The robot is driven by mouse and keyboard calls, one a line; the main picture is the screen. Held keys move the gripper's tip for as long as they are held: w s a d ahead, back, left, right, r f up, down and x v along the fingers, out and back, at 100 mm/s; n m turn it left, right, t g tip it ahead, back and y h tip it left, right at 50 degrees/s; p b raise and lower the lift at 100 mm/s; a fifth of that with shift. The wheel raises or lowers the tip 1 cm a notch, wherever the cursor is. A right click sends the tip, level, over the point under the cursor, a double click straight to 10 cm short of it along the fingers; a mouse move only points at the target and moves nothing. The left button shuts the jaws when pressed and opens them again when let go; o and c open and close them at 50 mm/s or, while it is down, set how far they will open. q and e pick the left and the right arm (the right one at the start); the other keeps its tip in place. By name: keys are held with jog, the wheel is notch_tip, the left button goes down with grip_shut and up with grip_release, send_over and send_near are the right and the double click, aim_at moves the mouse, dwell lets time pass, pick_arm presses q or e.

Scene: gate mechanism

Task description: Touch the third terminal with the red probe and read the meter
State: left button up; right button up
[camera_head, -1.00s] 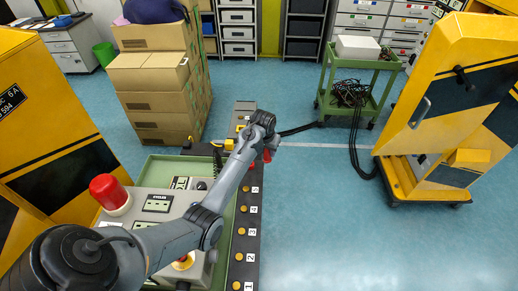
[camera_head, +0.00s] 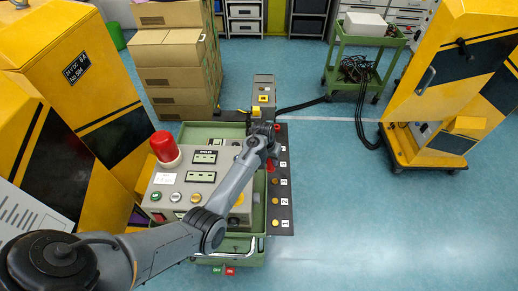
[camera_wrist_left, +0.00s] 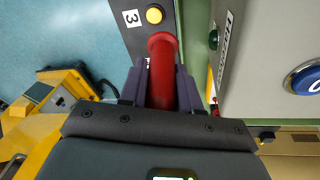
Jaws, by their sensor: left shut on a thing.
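My left gripper (camera_head: 269,152) is shut on the red probe (camera_head: 270,166), over the far half of the dark terminal strip (camera_head: 285,232). In the left wrist view the red probe (camera_wrist_left: 162,75) sits between the dark fingers, its end just short of the round yellow terminal (camera_wrist_left: 154,14) beside label 3. I cannot tell whether they touch. In the head view the third terminal (camera_head: 275,181) lies just nearer than the probe. Two small displays (camera_head: 205,157) are on the grey console; their readings are too small to read. My right gripper is out of view.
The grey console (camera_head: 165,181) with a red lamp (camera_head: 165,147) stands in a green tray (camera_head: 236,249) beside the strip. Cardboard boxes (camera_head: 172,60) are behind. A green cart (camera_head: 361,57) and yellow cabinet (camera_head: 440,110) stand right. The blue floor at right is clear.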

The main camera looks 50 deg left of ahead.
pick_arm(q)
jog(key=shift+s+d+r, duration=0.2)
jog(key=shift+d+r, duration=0.35)
jog(key=shift+d, duration=0.15)
jog(key=shift+w+d+r+p, duration=0.15)
jog(key=shift+d+p, duration=0.15)
jog(key=shift+w, duration=0.45)
jog(key=shift+w+a+f+h+b, duration=0.15)
jog(key=shift+f+h+b, duration=0.15)
jog(key=shift+b, duration=0.25)
jog(key=b+x, duration=0.1)
jog(key=b, duration=0.1)
jog(key=b+x, duration=0.2)
jog(key=shift+s+f, duration=0.4)
jog(key=shift+s, duration=0.05)
jog(key=shift+a+f+b, duration=0.1)
jog(key=shift+f+b, duration=0.2)
jog(key=shift+f, duration=0.4)
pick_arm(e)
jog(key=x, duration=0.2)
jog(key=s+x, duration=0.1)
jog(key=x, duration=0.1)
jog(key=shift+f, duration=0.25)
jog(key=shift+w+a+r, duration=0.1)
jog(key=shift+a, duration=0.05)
